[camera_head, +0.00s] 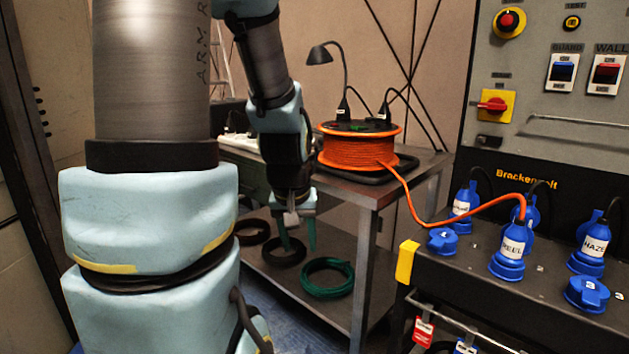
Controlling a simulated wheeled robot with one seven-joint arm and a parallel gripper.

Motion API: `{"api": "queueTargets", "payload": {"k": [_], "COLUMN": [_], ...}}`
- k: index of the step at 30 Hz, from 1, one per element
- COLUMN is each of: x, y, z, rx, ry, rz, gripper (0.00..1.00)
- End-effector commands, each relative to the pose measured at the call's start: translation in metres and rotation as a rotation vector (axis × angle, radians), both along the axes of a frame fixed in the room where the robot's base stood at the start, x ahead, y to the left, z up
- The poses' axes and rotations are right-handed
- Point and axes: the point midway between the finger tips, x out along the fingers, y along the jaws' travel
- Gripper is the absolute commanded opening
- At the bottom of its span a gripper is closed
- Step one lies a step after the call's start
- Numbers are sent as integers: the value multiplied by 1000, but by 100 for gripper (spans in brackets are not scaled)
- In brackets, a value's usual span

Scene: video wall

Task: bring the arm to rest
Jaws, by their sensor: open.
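My arm fills the left of the head view, with its lower column close to the camera and its far links folded down behind. My gripper (297,236) points downward in front of the metal table (366,187), left of the orange cable reel (362,150). Its two greenish fingers are apart with nothing between them. It does not appear to touch anything, though its exact distance from the table edge is hard to tell.
A power panel (547,160) with blue plugs (513,247) stands at the right. An orange cable (440,222) runs from the reel to one plug. A green hose coil (327,278) and dark coils (284,252) lie on the lower shelf.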

Motion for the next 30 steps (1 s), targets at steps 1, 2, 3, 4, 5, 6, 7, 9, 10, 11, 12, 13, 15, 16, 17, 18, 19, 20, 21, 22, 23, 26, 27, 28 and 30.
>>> {"api": "queueTargets", "payload": {"k": [1,2,3,4,5,6,7,9,10,11,12,13,15,16,17,18,19,20,21,22,23,26,27,28,30], "x": [-17,-27,-41,-51,-57,-53,-53,-53,-52,-52,-52,-52,-52,-52,-52,-52,-52,-52,-52,-52,-52,-51,-51,-51,-51], "y": [14,21,30,36,39,37,37,37,37,36,36,36,36,36,36,36,36,36,36,36,36,36,36,36,36], "z": [-3,-5,-7,-8,-3,13,19,32,39,45,54,62,80,89,98,111,121,131,143,151,159,180,186,190,196], "rx": [23,34,48,57,61,60,60,60,60,59,59,59,58,58,58,58,58,58,58,58,58,58,58,58,58], "ry": [43,69,107,134,149,142,142,142,142,141,141,141,140,140,140,139,139,139,139,139,139,139,139,139,139], "rz": [-12,-25,-39,-51,-59,-60,-59,-58,-58,-58,-58,-58,-57,-57,-57,-57,-57,-57,-57,-57,-57,-57,-57,-57,-57], "gripper": [51,51,51,51,51,51,51,51,51,51,51,51,51,51,51,51,51,51,51,51,51,51,51,51,51]}}
